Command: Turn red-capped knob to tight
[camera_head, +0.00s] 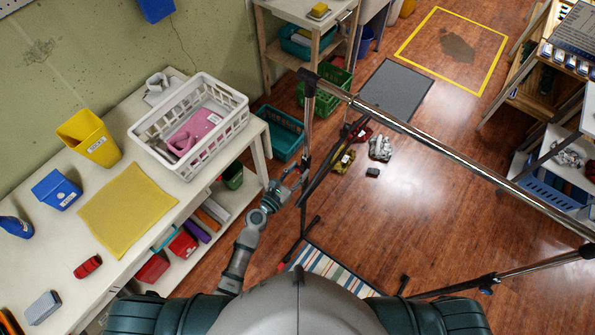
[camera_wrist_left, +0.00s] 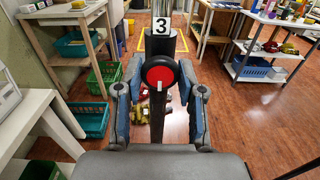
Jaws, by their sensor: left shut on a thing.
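The red-capped knob (camera_wrist_left: 158,73) is in the middle of the left wrist view. Its round red face has a black rim and a short white line that stands upright. My left gripper (camera_head: 291,183) is at this post in the head view. In the left wrist view its blue-grey fingers stand on both sides of the knob, shut on it. In the head view I cannot make out the knob. My right gripper is in neither view.
The rack's chrome bar (camera_head: 430,145) runs across to the right. A white table (camera_head: 50,235) with a white basket (camera_head: 216,132) stands at the left.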

